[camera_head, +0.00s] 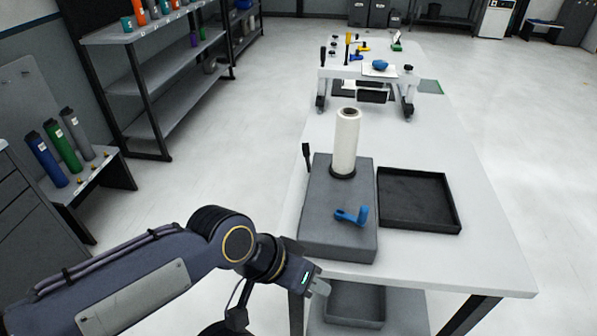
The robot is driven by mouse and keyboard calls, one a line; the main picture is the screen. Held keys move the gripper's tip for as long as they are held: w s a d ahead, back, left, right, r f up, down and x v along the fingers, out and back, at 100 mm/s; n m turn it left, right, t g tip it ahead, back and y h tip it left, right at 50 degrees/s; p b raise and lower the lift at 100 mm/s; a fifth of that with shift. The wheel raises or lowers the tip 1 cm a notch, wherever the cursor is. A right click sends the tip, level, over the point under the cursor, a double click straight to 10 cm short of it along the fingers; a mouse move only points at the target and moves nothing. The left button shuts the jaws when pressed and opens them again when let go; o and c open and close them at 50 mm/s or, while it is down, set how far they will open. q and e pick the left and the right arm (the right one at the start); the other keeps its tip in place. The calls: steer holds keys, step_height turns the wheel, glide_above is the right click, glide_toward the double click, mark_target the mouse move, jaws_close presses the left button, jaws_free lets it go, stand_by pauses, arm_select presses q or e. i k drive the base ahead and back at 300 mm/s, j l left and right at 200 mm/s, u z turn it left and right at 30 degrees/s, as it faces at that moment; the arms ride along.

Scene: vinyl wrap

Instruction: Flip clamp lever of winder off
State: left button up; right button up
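The winder is a grey block (318,222) on the near end of the white table, with a white wrap roll (345,143) upright at its back. A black-handled lever (306,153) stands upright at the block's back left edge; it looks like the clamp lever. A blue crank-shaped handle (352,215) sits on top of the block near its front right. My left gripper (319,287) is in front of the block's near edge, apart from the lever. Its finger gap is too small to make out. My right gripper is out of view.
A black open tray (455,228) lies right of the block and looks empty. A white frame (345,74) with tools stands farther back on the table. A bin (355,304) sits on the lower shelf. Blue, green and grey rolls (62,145) stand on a low left bench.

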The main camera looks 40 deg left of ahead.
mark_target(305, 147)
steer(key=k+z, duration=0.1)
steer(key=z, duration=0.3)
steer(key=k+z, duration=0.15)
steer(key=z, duration=0.25)
steer(key=k+z, duration=0.1)
steer(key=z, duration=0.35)
steer(key=k+j, duration=0.15)
steer(key=j, duration=0.4)
steer(key=k+j, duration=0.15)
steer(key=j, duration=0.45)
steer(key=k+j, duration=0.15)
steer(key=j, duration=0.4)
steer(key=k+j+z, duration=0.1)
steer(key=j, duration=0.45)
steer(key=k+j, duration=0.2)
steer(key=j, duration=0.35)
steer(key=k+j, duration=0.15)
steer(key=j, duration=0.4)
steer(key=k+j, duration=0.2)
steer(key=j, duration=0.35)
steer(key=k+j+z, duration=0.1)
steer(key=j, duration=0.45)
steer(key=k, duration=0.05)
